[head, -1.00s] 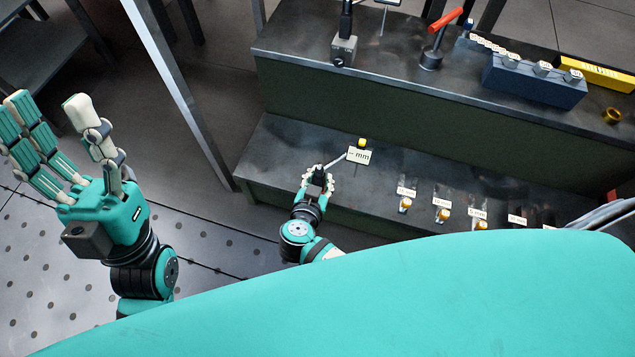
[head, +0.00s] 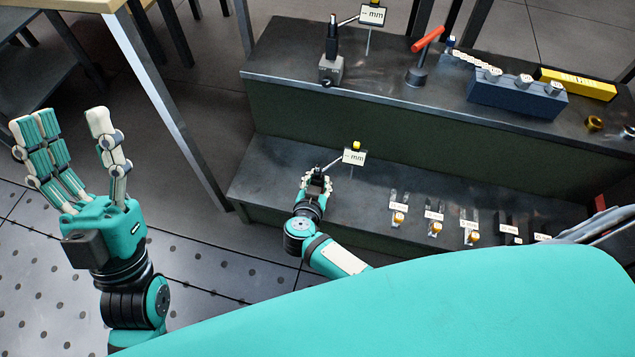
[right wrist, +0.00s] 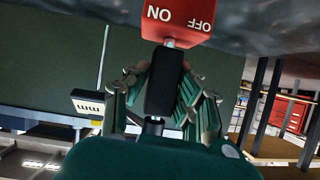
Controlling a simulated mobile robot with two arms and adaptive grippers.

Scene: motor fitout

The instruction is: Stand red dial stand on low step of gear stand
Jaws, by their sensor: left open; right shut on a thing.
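The gear stand has a high step (head: 300,45) and a low step (head: 262,165), both dark metal. My right gripper (head: 315,184) is over the left part of the low step, shut on the red dial stand's dark post (head: 318,170). The stand's thin arm carries an "mm" readout (head: 354,157). In the right wrist view, my right gripper's fingers (right wrist: 163,92) surround the post, with the red ON/OFF base (right wrist: 178,20) beyond them against a grey surface. I cannot tell whether the base touches the step. The hand hides the base in the head view. My left gripper (head: 70,128) is open and empty.
A grey-based dial stand (head: 331,70) stands on the high step, with a red-handled tool (head: 420,62), a blue block (head: 515,97) and a yellow box (head: 578,84). Several labelled amber-tipped pieces (head: 398,217) occupy the low step's right. A table leg (head: 170,100) stands left.

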